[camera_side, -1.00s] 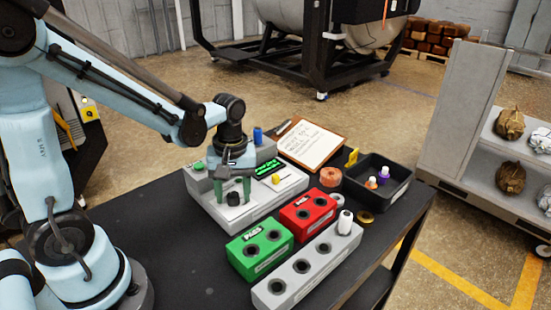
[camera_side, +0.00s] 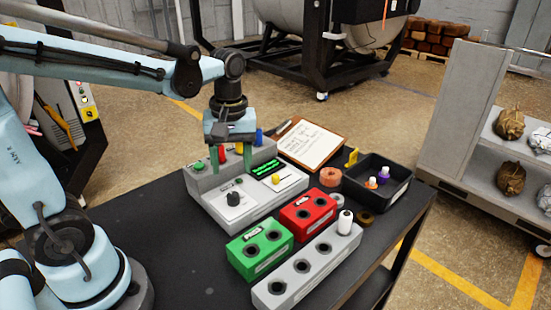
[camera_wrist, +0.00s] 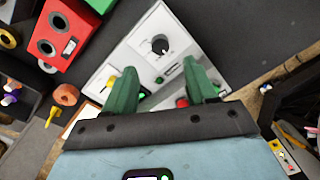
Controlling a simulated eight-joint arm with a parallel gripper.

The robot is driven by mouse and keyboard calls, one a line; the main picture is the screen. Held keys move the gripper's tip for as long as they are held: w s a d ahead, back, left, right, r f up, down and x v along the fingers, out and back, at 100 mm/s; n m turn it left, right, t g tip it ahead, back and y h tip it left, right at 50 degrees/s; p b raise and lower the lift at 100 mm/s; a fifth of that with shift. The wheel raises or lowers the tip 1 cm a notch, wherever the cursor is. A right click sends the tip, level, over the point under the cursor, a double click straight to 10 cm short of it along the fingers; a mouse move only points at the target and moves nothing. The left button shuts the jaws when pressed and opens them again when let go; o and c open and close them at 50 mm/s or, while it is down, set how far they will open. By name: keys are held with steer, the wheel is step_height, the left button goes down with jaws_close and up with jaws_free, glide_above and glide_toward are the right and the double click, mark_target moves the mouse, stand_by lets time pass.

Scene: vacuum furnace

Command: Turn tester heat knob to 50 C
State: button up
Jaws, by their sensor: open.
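The tester (camera_side: 215,200) is a light grey box on the black table, with a green-lit display (camera_side: 264,168). Its black heat knob (camera_side: 233,198) sits on a white panel at the near left of the box. The knob also shows in the wrist view (camera_wrist: 160,44), with a pale pointer mark; the scale is too small to read. My gripper (camera_side: 231,157) is open and empty above the back part of the tester, apart from the black knob. Its green fingers (camera_wrist: 158,90) point down.
Green (camera_side: 259,250) and red (camera_side: 308,213) socket blocks and a grey socket block (camera_side: 305,268) stand in front of the tester. A black tray (camera_side: 398,178), copper roll (camera_side: 330,176) and clipboard (camera_side: 312,143) lie right and behind. The table's left front is clear.

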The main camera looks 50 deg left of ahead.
steer(key=shift+r, duration=2.05)
steer(key=shift+d, duration=0.1)
steer(key=d+f+m+t, duration=0.1)
steer(key=m+t, duration=0.1)
steer(key=m, duration=0.1)
steer(key=s+d+f+m+t, duration=0.1)
steer(key=m+t, duration=0.2)
steer(key=m, duration=0.1)
steer(key=s+d+f+m+t, duration=0.1)
steer(key=m+t, duration=0.1)
steer(key=m, duration=0.2)
steer(key=shift+t, duration=0.4)
